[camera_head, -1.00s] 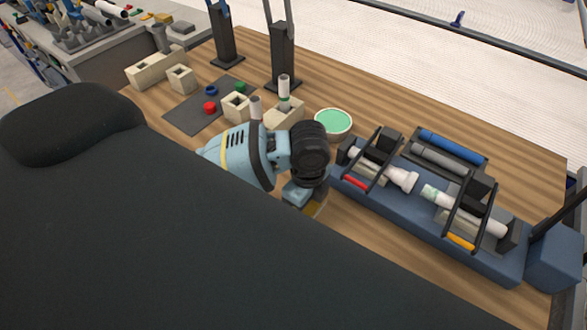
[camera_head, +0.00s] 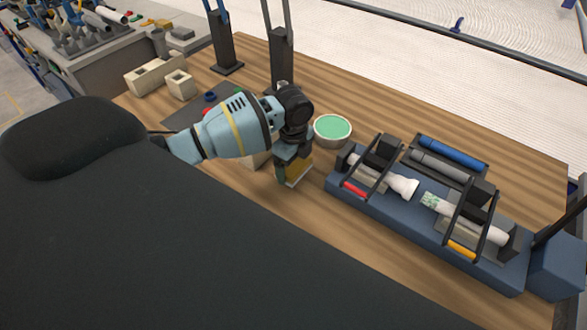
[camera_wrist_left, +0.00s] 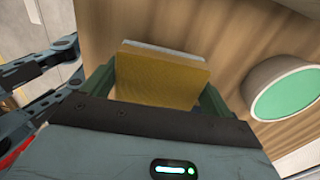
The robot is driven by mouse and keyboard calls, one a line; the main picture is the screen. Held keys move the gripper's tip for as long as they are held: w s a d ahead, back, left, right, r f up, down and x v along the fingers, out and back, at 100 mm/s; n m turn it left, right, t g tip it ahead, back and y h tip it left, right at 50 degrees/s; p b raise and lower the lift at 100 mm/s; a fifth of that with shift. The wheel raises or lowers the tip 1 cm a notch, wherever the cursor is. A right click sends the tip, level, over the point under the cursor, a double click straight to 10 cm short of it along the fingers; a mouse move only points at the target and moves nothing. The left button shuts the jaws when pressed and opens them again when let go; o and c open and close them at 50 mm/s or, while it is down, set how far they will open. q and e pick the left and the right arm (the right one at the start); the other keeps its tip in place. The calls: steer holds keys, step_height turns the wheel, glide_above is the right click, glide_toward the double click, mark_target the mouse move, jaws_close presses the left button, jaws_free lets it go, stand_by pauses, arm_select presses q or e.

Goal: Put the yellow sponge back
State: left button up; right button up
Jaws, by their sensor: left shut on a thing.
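My left gripper (camera_head: 292,172) is shut on the yellow sponge (camera_head: 299,168). It holds the sponge over the wooden table, left of the blue fixture and in front of the round bowl. In the left wrist view the sponge (camera_wrist_left: 160,80) sits between the two green fingers, with a pale layer along its far edge. I cannot tell for sure whether the sponge touches the table. My right gripper is not in view.
A round bowl with a green inside (camera_head: 332,129) stands just behind the gripper. The blue fixture (camera_head: 400,215) with pipes lies to the right. Beige blocks (camera_head: 150,75) and a dark mat (camera_head: 183,117) are at the left. The table (camera_head: 400,110) behind the bowl is clear.

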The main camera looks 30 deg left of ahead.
mark_target(293, 171)
arm_select(q)
steer(key=shift+w+a, duration=0.3)
steer(key=shift+f, duration=1.75)
steer(key=shift+f, duration=0.15)
steer(key=o, duration=0.7)
step_height(293, 171, up, 12)
steer(key=shift+r, duration=0.15)
